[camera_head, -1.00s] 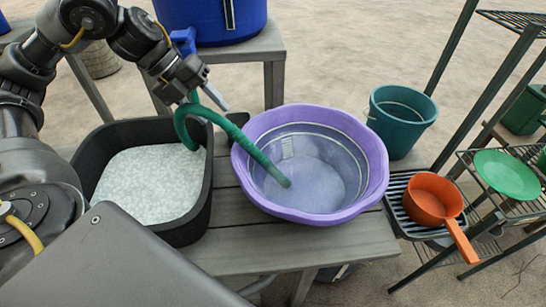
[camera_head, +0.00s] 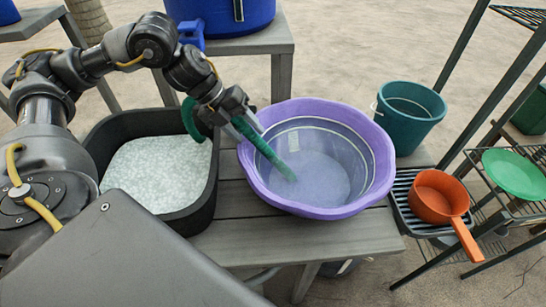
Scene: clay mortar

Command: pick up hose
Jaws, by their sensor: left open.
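The green hose (camera_head: 271,157) curves up over the right rim of the black tub (camera_head: 204,202). Its lower end reaches down into the purple basin (camera_head: 382,152), which has a mesh-like inner bowl. My left gripper (camera_head: 250,131) is open at the hose, just left of the basin's rim. Its fingers appear to lie on either side of the hose's upper straight part. The gripper hides part of the hose's bend. I cannot tell if a finger touches it. My right gripper is not in view.
The black tub holds pale granular material. A blue barrel (camera_head: 225,14) with a tap stands behind. A teal bucket (camera_head: 408,120), an orange pan (camera_head: 434,200) on a rack and a green plate (camera_head: 515,173) are to the right. The front of the wooden bench (camera_head: 300,240) is clear.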

